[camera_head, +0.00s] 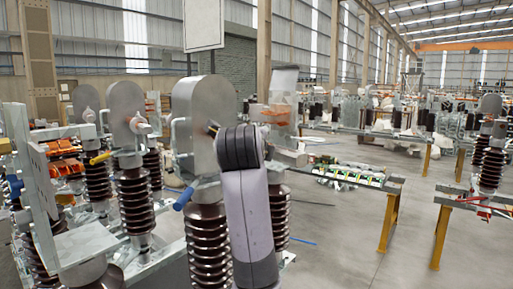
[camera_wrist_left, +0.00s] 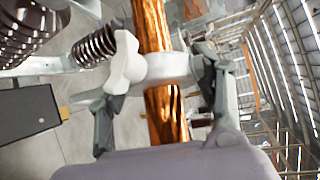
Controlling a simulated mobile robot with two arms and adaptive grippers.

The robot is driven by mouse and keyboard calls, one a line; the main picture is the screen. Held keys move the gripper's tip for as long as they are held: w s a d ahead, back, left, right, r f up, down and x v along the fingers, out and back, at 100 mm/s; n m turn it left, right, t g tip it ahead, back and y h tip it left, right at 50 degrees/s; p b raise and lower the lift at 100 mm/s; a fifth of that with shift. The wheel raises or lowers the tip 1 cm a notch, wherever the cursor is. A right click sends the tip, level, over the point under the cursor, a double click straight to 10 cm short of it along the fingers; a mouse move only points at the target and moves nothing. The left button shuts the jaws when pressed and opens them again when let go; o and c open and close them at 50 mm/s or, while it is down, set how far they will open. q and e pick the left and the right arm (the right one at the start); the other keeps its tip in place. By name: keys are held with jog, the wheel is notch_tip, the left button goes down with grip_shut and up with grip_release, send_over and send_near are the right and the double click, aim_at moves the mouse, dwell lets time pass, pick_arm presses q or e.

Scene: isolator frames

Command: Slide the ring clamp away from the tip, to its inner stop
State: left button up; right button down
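In the left wrist view a copper-coloured rod (camera_wrist_left: 168,112) runs from top to bottom through the middle. The pale grey ring clamp (camera_wrist_left: 172,67) goes around it, with a winged piece (camera_wrist_left: 125,62) on its left side. My left gripper (camera_wrist_left: 160,85) straddles the rod and clamp, one finger on each side. The right finger is at or very near the clamp's right end; the left finger is by the winged piece. I cannot tell whether both fingers press on the clamp. In the head view an arm of mine hides its own gripper. My right gripper is not in view.
Isolator units with brown ribbed insulators (camera_head: 137,200) and grey rounded plates (camera_head: 127,113) stand close on the left and centre. A steel beam on yellow legs (camera_head: 388,222) stands to the right. The floor (camera_head: 335,240) between is mostly open.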

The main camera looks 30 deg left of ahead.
pick_arm(q)
jog(key=shift+o, duration=1.2)
jog(key=shift+s, duration=0.1)
jog(key=v, duration=1.1)
jog(key=shift+s+d, duration=0.2)
jog(key=shift+s, duration=0.1)
